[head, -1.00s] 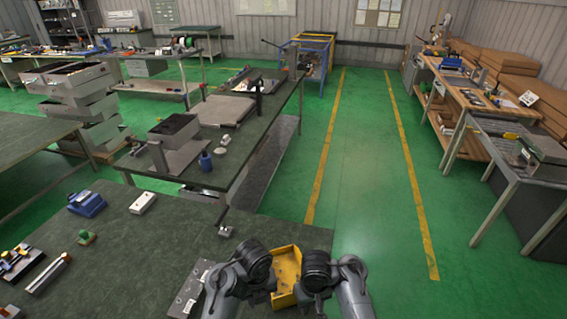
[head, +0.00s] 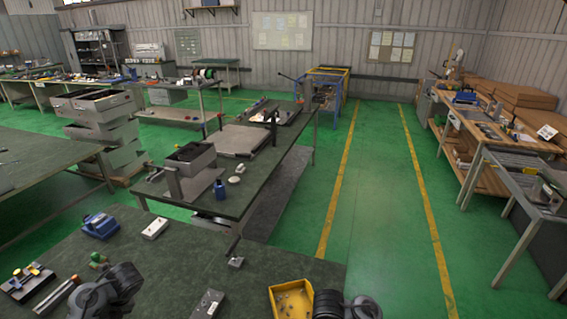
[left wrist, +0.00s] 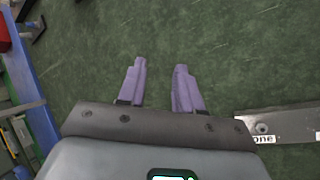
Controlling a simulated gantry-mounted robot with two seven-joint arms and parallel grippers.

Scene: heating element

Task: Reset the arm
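My left gripper (left wrist: 159,83) shows in the left wrist view with its two purple fingers apart and nothing between them, over the dark green table top. In the head view my left arm is at the bottom left, over the near table (head: 185,255); its fingers are out of the picture there. My right arm is at the bottom right, beside the yellow bin (head: 291,300). My right gripper is below the picture edge, so its fingers are not seen.
A blue device (head: 100,225), a white block (head: 155,228), a green-topped piece (head: 97,260) and a grey metal plate (head: 208,304) lie on the near table. Several small parts are in the yellow bin. Green floor between yellow lines (head: 335,200) is clear at right.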

